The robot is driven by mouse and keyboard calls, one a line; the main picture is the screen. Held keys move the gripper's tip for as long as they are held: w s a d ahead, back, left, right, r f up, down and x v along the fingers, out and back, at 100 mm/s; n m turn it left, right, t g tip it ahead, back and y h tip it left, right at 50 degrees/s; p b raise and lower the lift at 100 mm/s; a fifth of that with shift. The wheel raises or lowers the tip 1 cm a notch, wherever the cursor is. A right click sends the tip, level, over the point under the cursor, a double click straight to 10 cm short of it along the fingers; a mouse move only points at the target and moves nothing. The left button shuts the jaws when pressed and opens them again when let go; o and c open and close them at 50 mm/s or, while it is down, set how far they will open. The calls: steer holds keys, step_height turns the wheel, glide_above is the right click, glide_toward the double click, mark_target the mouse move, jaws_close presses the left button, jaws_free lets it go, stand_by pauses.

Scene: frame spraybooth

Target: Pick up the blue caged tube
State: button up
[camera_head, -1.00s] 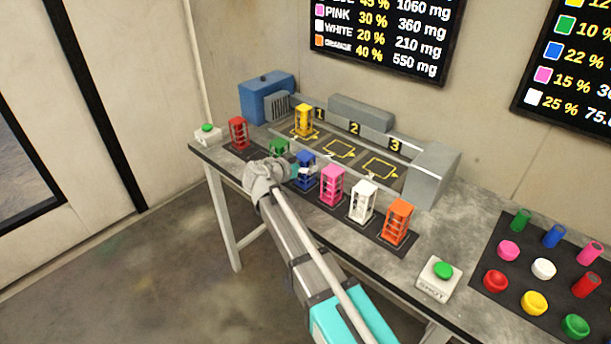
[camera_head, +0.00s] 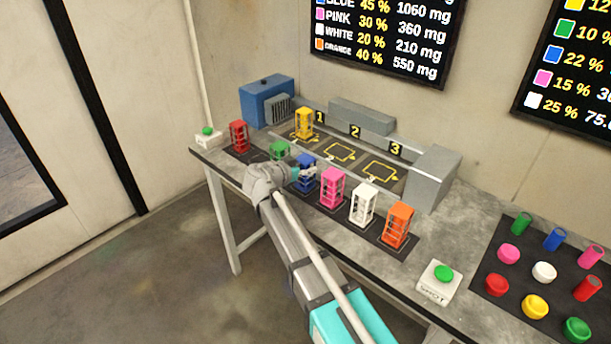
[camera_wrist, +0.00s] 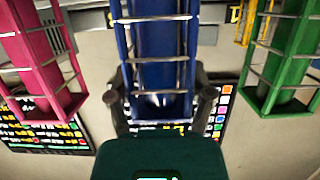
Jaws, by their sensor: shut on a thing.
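The blue caged tube (camera_head: 304,178) stands upright in the row along the front of the bench, between the green and pink caged tubes. In the wrist view the blue caged tube (camera_wrist: 157,60) fills the middle, with thin metal rings around its frame. My gripper (camera_head: 300,172) reaches it from the front left. In the wrist view my gripper's fingers (camera_wrist: 160,100) lie on both sides of its blue frame, shut on it. My wrist hides part of the tube in the head view. I cannot tell whether its base touches the mat.
Pink (camera_head: 332,188), white (camera_head: 363,204) and orange (camera_head: 397,225) caged tubes stand to the right. Green (camera_head: 279,150) and red (camera_head: 239,136) ones stand left. A yellow one (camera_head: 304,122) stands on pad 1; pads 2 and 3 are empty.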

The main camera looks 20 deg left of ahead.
steer(key=shift+r, duration=0.15)
step_height(320, 180, up, 3)
steer(key=p, duration=0.3)
steer(key=s+d+r+p, duration=0.2)
steer(key=s+r+p, duration=0.7)
steer(key=s, duration=0.4)
steer(key=shift+s+d+r+p, duration=0.3)
steer(key=shift+s+r+p, duration=0.1)
steer(key=shift+p, duration=0.1)
steer(key=shift+s, duration=0.1)
stand_by(0.3)
